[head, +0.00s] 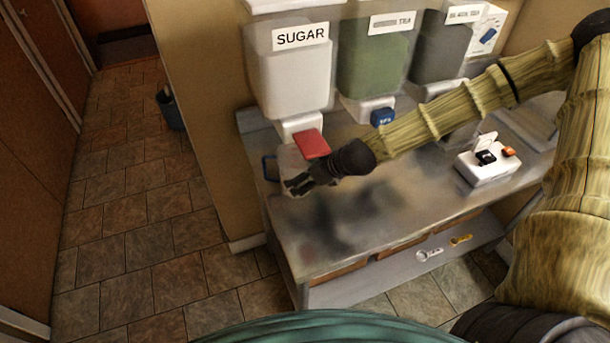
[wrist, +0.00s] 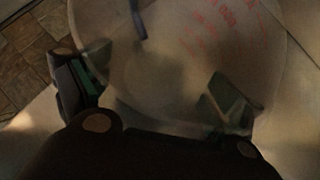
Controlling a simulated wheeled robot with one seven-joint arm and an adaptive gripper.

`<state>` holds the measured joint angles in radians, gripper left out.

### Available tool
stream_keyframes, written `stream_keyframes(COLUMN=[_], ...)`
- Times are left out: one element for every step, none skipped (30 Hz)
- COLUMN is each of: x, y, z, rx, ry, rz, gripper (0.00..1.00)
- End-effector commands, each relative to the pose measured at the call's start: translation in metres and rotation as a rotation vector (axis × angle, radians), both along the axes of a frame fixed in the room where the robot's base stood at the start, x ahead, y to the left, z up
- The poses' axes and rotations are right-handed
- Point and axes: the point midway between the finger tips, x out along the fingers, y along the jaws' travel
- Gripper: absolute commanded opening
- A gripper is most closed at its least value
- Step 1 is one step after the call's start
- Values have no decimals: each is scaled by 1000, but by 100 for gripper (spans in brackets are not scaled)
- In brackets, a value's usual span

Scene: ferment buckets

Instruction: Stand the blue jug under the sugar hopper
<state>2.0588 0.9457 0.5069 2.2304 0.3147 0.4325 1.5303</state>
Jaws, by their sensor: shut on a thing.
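The blue jug is a clear, greyish vessel (head: 290,160) with a blue handle on its left side. It is at the left end of the metal counter, below the white sugar hopper (head: 295,80) and its red lever (head: 311,143). My gripper (head: 298,184) is at the jug's near side, with its fingers closed on it. In the wrist view the clear jug (wrist: 165,60) with red print fills the space between the fingers of my gripper (wrist: 152,90). The lever and my wrist hide part of the jug. I cannot tell whether its base touches the counter.
A green tea hopper (head: 375,65) with a blue lever (head: 382,117) and a dark hopper (head: 440,50) stand to the right. A white box with switches (head: 488,168) is on the counter (head: 370,215). The counter's front middle is bare.

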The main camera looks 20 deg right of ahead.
Motion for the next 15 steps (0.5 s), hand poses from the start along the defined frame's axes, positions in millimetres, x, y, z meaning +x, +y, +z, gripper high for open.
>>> stream_keyframes(x=[-1,-1,-1,-1,-1,-1,-1,0,0,0,-1,-1,-1,-1,-1], y=[0,0,0,0,0,0,0,0,0,0,0,0,0,0,0], z=[-3,-5,-7,-8,-8,-9,-9,-10,-10,-10,-10,-10,-10,-10,-11], rx=[1,1,1,1,1,1,1,1,1,1,1,1,1,1,0], ry=[3,3,3,3,2,1,1,1,1,1,0,0,0,0,1], rz=[-1,-1,-1,-1,0,0,0,0,0,0,-1,-1,-1,-1,-1], gripper=[63,63,63,63,63,63,63,63,63,63,63,63,63,63,98])
